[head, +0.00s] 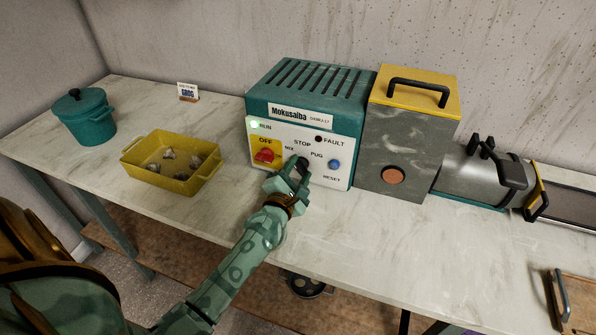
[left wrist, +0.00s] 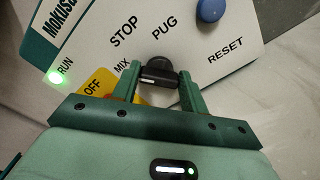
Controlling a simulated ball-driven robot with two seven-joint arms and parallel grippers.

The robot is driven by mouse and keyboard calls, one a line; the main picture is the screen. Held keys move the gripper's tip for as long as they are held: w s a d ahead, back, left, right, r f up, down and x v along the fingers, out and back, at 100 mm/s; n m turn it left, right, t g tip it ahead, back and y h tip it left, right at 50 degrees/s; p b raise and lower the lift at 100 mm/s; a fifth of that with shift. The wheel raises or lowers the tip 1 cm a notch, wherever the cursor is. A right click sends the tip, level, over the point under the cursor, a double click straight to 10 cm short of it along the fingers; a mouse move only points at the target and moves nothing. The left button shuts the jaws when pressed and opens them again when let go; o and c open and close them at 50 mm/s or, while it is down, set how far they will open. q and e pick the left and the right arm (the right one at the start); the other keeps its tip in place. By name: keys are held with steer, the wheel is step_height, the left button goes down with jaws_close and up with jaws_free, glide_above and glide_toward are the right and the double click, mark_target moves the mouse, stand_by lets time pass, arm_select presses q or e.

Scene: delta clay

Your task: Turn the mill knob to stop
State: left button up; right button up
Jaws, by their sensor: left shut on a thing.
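The mill is a teal box with a white control panel (head: 284,181) on the bench. Its black knob (left wrist: 158,69) sits among the labels MIX, STOP and PUG. My left gripper (head: 293,172) is shut on the knob, with one green finger on each side of it in the left wrist view (left wrist: 159,82). The green RUN lamp (head: 255,125) is lit, and the FAULT lamp (head: 318,139) is dark. My right gripper is not in view.
A red switch (head: 264,156) on a yellow OFF plate is left of the knob; a blue RESET button (head: 334,164) is right. A yellow tray (head: 171,182) and teal pot (head: 85,117) stand left. A grey block (head: 410,145) and metal barrel (head: 470,177) stand right.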

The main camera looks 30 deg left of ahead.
arm_select(q)
steer(key=m+p, duration=0.2)
steer(key=m, duration=0.2)
steer(key=shift+d+f+m+p, duration=0.15)
steer(key=shift+m+p, duration=0.8)
steer(key=shift+m, duration=0.75)
steer(key=shift+f, duration=0.1)
steer(key=o, duration=1)
steer(key=p+v, duration=0.2)
steer(key=v, duration=1.4)
steer(key=shift+s, duration=0.25)
